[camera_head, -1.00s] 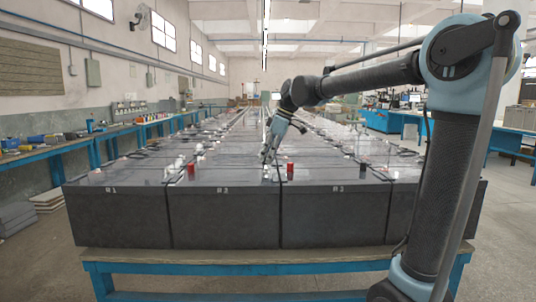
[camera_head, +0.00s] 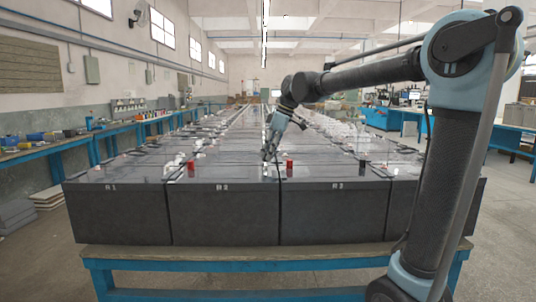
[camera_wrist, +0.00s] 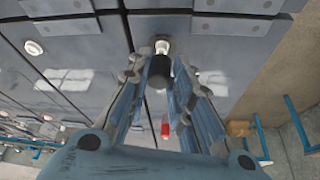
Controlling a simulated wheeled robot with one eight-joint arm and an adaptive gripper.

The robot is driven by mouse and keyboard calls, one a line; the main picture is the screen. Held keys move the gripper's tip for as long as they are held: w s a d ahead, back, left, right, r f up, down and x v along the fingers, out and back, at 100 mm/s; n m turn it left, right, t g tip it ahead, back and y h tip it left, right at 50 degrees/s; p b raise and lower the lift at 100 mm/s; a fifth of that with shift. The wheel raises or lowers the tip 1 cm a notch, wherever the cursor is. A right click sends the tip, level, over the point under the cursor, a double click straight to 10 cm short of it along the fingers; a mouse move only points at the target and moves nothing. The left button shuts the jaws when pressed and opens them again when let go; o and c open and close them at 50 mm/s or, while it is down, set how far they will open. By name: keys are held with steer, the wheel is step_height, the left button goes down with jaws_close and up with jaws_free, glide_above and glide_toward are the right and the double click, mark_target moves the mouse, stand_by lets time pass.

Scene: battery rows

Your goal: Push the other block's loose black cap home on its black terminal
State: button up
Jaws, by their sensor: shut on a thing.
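My gripper (camera_wrist: 165,85) is shut on a black cap (camera_wrist: 158,72), which sits between the fingertips in the wrist view. A pale metal terminal (camera_wrist: 161,46) shows just beyond the cap's end; I cannot tell how far the cap is seated on it. In the head view my gripper (camera_head: 268,153) is low over the middle front block (camera_head: 225,213), and its fingers hide the cap there. A red cap (camera_head: 289,166) stands to its right, and another red cap (camera_head: 191,168) to its left. A separate black cap (camera_head: 362,165) stands on the right block (camera_head: 333,212).
Long rows of dark battery blocks fill the blue-framed bench (camera_head: 270,255). A red cap (camera_wrist: 165,130) is close to the fingers in the wrist view. A bare round terminal (camera_wrist: 33,47) is at the left. Side benches line both walls, with free floor between.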

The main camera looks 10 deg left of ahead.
steer(key=shift+f, duration=1.45)
stand_by(2.2)
steer(key=o, duration=0.8)
steer(key=o, duration=0.5)
steer(key=shift+r, duration=0.1)
steer(key=shift+r, duration=3.45)
